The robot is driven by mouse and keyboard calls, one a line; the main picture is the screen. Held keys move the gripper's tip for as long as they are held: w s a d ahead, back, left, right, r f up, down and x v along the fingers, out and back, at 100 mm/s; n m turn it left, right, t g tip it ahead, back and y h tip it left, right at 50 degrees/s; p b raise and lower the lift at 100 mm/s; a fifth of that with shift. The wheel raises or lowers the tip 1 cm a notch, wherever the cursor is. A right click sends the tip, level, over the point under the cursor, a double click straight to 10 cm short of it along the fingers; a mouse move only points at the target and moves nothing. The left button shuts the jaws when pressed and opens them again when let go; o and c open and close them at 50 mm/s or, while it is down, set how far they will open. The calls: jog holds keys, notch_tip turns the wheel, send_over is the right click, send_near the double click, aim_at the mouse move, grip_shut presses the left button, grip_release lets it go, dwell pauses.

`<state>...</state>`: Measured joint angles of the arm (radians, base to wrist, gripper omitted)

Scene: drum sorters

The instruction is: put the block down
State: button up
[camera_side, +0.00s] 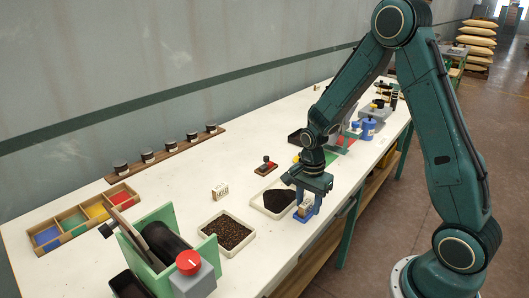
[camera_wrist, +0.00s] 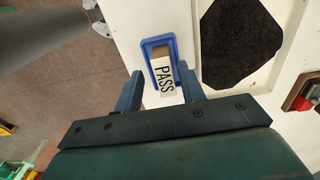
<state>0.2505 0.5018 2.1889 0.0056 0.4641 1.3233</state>
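A pale block marked PASS (camera_wrist: 165,79) lies in a small blue tray (camera_wrist: 146,45) near the table's edge. In the side view the block (camera_side: 305,205) shows under my gripper (camera_side: 306,203), with the blue tray (camera_side: 312,213) around it. In the wrist view my gripper (camera_wrist: 161,84) has its two fingers on either side of the block, with a narrow gap showing on each side. The fingers look open. The block's underside is hidden.
A white tray of black grains (camera_side: 268,203) stands just left of my gripper. A tray of brown beans (camera_side: 228,232) and another small marked block (camera_side: 220,191) lie farther left. A green-sided drum machine (camera_side: 163,235) stands at the front left.

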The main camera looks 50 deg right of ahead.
aim_at(307, 203)
notch_tip(307, 203, up, 12)
jog(key=shift+w, duration=0.25)
dwell(0.3)
jog(key=shift+a, duration=0.1)
dwell(0.4)
jog(key=s+a+r+n+t, duration=0.3)
jog(key=s+r+n, duration=0.3)
jog(key=s+n, duration=0.3)
jog(key=s+a+r+n+t, duration=0.2)
jog(key=s+a+r+n, duration=0.4)
jog(key=s+n, duration=0.2)
jog(key=shift+s+r+n+t, duration=0.3)
jog(key=shift+s+n+t, duration=0.1)
jog(key=shift+n, duration=0.1)
jog(key=shift+w, duration=0.1)
dwell(0.6)
